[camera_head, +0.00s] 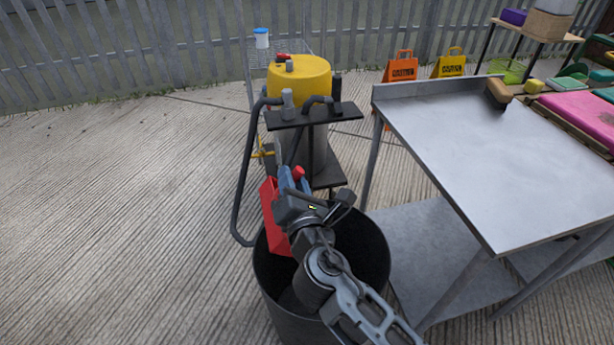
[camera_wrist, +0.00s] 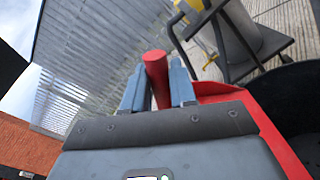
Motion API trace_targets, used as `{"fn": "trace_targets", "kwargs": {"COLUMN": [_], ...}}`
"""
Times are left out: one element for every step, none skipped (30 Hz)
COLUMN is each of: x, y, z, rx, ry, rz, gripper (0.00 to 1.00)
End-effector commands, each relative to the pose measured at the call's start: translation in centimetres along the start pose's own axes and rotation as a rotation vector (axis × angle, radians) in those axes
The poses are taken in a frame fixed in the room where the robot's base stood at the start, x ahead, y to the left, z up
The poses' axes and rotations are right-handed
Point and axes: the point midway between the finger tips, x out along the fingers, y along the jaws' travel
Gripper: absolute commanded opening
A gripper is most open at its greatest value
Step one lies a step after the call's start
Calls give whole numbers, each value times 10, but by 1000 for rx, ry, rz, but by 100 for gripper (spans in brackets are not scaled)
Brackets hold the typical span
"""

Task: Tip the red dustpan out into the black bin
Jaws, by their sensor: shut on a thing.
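My gripper (camera_head: 292,182) is shut on the handle of the red dustpan (camera_head: 272,217). In the wrist view, the round red handle stands between the two blue fingers of my gripper (camera_wrist: 157,70), and the red pan (camera_wrist: 268,122) spreads out to the right. In the head view, the pan hangs steeply tilted over the left side of the black bin's opening. The black bin (camera_head: 374,262) stands on the ground below my arm, and my arm hides part of its mouth. Its dark rim also shows at the right of the wrist view (camera_wrist: 290,92). Any contents of the pan are not visible.
A trolley with a yellow-topped drum (camera_head: 300,72) stands just behind the bin. A steel table (camera_head: 480,150) with a lower shelf is close on the right, a brush (camera_head: 497,92) at its far edge. Caution signs (camera_head: 402,70) stand behind. Ground on the left is clear.

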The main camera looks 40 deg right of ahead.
Motion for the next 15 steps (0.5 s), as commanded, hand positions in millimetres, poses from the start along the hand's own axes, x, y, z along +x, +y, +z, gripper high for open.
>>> {"fn": "trace_targets", "kwargs": {"x": [1,1,1,0,0,0,0,0,0,1,1,0,0,0,0], "y": [4,6,9,11,12,14,15,16,18,20,21,23,25,26,28], "z": [-4,-6,-10,-13,-17,-21,-24,-26,-30,-33,-36,-40,-43,-46,-50], "rx": [-22,-39,-62,-78,-95,-116,-133,-150,-170,-187,-204,-225,-242,-258,-280], "ry": [-1,-1,-1,-1,0,0,-1,-1,-1,-2,-2,-2,-1,-1,-1], "rz": [1,2,2,2,1,2,2,2,1,1,1,2,2,2,1], "gripper": [0,0,0,0,0,0,0,0,0,0,0,0,0,0,0]}}
